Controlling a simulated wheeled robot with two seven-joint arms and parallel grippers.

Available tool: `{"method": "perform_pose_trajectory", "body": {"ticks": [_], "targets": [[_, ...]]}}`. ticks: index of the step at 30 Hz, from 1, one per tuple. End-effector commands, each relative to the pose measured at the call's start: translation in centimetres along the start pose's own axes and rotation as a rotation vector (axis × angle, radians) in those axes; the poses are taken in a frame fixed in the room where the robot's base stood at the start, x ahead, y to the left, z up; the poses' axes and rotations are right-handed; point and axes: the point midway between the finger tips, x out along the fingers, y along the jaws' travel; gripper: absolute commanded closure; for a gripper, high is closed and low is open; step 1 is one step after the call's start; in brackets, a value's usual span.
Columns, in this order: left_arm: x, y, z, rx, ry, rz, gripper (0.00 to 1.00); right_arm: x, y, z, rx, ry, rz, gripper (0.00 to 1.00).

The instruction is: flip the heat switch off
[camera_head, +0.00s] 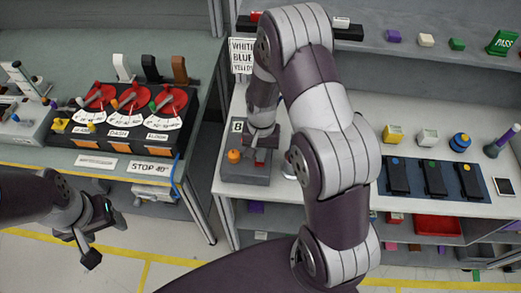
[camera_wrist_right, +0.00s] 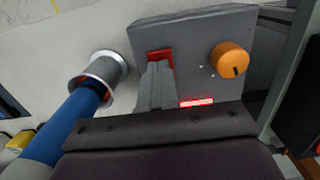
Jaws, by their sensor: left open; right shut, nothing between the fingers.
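The grey module (camera_head: 240,178) stands on the middle bench, with an orange knob (camera_head: 234,156) on its top. In the right wrist view the module (camera_wrist_right: 190,30) shows a red switch (camera_wrist_right: 158,54), the orange knob (camera_wrist_right: 229,60) and a red strip (camera_wrist_right: 197,102) that glows. My right gripper (camera_wrist_right: 157,72) is shut and empty, its fingertips at the switch, which they partly cover. I cannot tell if they touch it or which way it is tilted. In the head view my right gripper (camera_head: 261,156) is over the module. My left gripper (camera_head: 98,234) is open and empty, low at the left.
Red dials (camera_head: 130,97) stand on the left bench. Black pedal-like units (camera_head: 435,177) and small coloured blocks stand on the right of the bench. My right arm hides the bench middle.

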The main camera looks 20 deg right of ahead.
Motion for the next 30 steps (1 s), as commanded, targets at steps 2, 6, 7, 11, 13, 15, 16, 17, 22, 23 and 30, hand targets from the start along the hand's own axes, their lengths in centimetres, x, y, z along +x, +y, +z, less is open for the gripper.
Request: {"method": "perform_pose_trajectory", "body": {"ticks": [2,6,7,11,13,15,16,17,22,23,30], "targets": [[-0.9,0.0,-0.1,0.0,0.0,0.0,0.36,-0.7,0.1,0.1,0.0,-0.002,0.002,1.0],[-3.8,0.0,-0.5,0.0,0.0,0.0,0.36,-4.1,0.0,-0.2,-0.002,0.007,0.0,1.0],[-4.5,0.0,-0.5,0.0,0.0,0.0,0.36,-5.0,0.0,-0.3,-0.002,0.009,0.0,1.0],[-2.7,0.0,-0.3,0.0,0.0,0.0,0.36,-6.8,-0.1,-0.6,-0.003,0.017,-0.003,1.0],[-2.4,0.0,-0.2,0.0,-0.001,0.0,0.36,-8.6,-0.1,-0.5,-0.002,0.016,-0.003,1.0],[-2.1,0.0,-0.2,0.0,-0.001,0.0,0.36,-10.1,-0.1,-0.5,-0.002,0.014,-0.002,1.0],[-2.0,0.0,-0.2,0.0,0.0,0.0,0.36,-10.7,-0.1,-0.5,-0.002,0.013,-0.002,1.0],[-1.9,0.0,-0.2,0.0,0.0,0.0,0.36,-11.3,-0.1,-0.5,-0.002,0.014,-0.002,1.0],[-1.6,0.0,-0.2,0.0,0.0,0.0,0.36,-13.6,-0.1,-0.4,-0.002,0.011,-0.001,1.0],[-1.6,0.0,-0.2,0.0,0.0,0.0,0.36,-13.8,-0.1,-0.3,-0.003,0.011,-0.001,1.0],[-1.6,0.0,-0.2,0.0,0.0,0.0,0.36,-14.4,0.0,-0.3,-0.003,0.009,0.0,1.0]]}}
